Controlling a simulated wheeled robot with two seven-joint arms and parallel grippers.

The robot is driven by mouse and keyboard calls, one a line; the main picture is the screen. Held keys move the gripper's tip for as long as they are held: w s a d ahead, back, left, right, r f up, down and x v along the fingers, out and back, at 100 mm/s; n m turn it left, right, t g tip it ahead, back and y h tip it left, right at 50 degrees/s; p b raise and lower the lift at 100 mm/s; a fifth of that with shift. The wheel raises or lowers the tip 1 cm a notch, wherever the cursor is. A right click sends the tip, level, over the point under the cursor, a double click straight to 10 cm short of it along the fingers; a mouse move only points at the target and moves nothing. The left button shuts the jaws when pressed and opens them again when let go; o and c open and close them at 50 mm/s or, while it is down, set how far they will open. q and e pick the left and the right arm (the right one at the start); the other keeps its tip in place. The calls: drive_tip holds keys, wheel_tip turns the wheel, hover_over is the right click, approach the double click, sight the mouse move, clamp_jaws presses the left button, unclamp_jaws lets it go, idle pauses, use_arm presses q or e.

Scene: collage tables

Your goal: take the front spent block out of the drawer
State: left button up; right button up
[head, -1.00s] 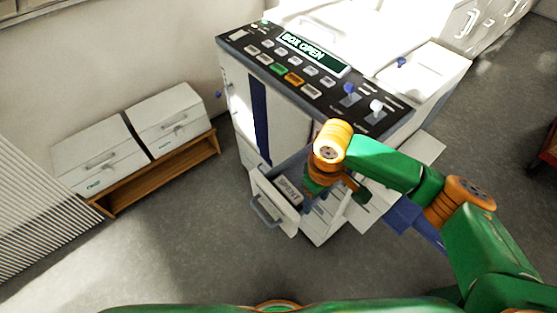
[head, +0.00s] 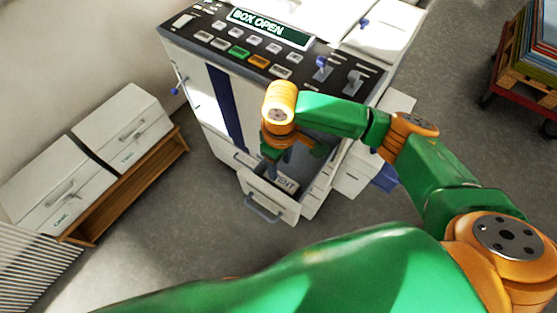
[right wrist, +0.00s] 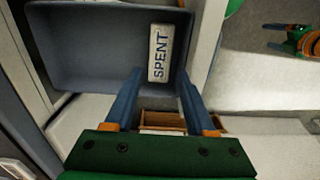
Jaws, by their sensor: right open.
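The drawer (head: 262,204) at the foot of the machine is pulled out, with a grey handle on its front. Inside it lies a pale block marked SPENT (head: 289,185), partly hidden by my right gripper in the head view. My right gripper (head: 275,165) points down over the drawer, beside the block. In the right wrist view, the SPENT block (right wrist: 158,52) lies against one wall of the blue-grey drawer (right wrist: 85,50).
The machine (head: 190,85) has a button panel and a display (head: 268,27) reading BOX OPEN. A low wooden shelf (head: 130,190) with white boxes stands at the left. A red cart (head: 520,75) is at the upper right. Floor in front of the drawer is clear.

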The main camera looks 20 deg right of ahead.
sight(279, 179)
wheel_tip(279, 179, down, 7)
drive_tip(key=shift+w+a+f, duration=0.1)
idle(0.3)
